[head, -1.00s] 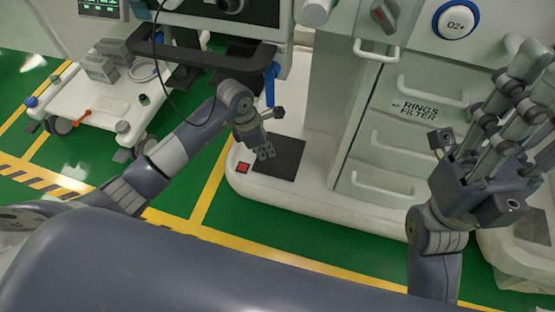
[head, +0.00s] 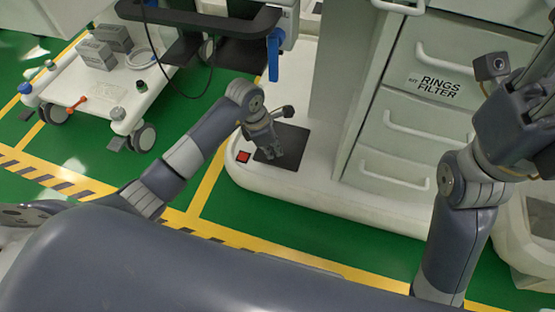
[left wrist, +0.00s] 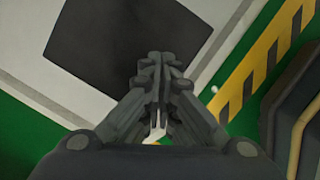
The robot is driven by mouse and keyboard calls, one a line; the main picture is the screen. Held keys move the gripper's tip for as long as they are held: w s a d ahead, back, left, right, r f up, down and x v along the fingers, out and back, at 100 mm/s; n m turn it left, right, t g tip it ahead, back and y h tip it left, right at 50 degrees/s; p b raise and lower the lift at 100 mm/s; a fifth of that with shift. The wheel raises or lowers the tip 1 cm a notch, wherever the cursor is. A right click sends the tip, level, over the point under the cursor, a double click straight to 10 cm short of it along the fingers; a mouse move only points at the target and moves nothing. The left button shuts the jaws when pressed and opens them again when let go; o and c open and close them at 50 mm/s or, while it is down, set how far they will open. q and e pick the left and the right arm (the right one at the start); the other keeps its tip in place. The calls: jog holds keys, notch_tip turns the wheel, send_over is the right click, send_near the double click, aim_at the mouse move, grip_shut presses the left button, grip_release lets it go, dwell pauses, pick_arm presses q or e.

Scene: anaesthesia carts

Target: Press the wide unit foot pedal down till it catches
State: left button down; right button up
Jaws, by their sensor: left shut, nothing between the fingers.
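The wide unit's white base (head: 325,195) carries a flat black square plate (head: 293,140), which looks like the foot pedal. In the left wrist view the shut fingers (left wrist: 158,62) overlap the lower edge of the black plate (left wrist: 115,40). I cannot tell whether they touch it. My right gripper (head: 528,95) is raised at the right edge, its fingers partly cut off.
The wide unit's drawers (head: 405,125) rise right of the plate. A black handle bar (head: 200,17) and a blue lever (head: 273,55) are above my left gripper. A low white wheeled cart (head: 95,85) stands at the left. Green floor with yellow lines (head: 205,190) lies in front.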

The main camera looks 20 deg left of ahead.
aim_at(265, 159)
pick_arm(q)
jog(key=shift+f, duration=0.3)
jog(key=shift+a+b+x, duration=0.2)
jog(key=shift+b+x, duration=0.55)
jog(key=shift+x, duration=0.25)
jog(key=shift+s, duration=0.1)
jog(key=shift+s+a+r+p, duration=0.3)
jog(key=shift+a+p, duration=0.15)
jog(key=shift+p, duration=0.1)
jog(key=shift+s+a+r+p, duration=0.15)
jog(key=shift+a+r+p, duration=0.1)
jog(key=shift+a+p, duration=0.25)
jog(key=shift+s+a+r, duration=0.1)
jog(key=shift+s+a, duration=0.1)
jog(key=shift+a, duration=0.05)
jog(key=shift+a, duration=0.1)
jog(key=v, duration=1.1)
jog(key=shift+a+r, duration=0.15)
jog(key=shift+r, duration=0.25)
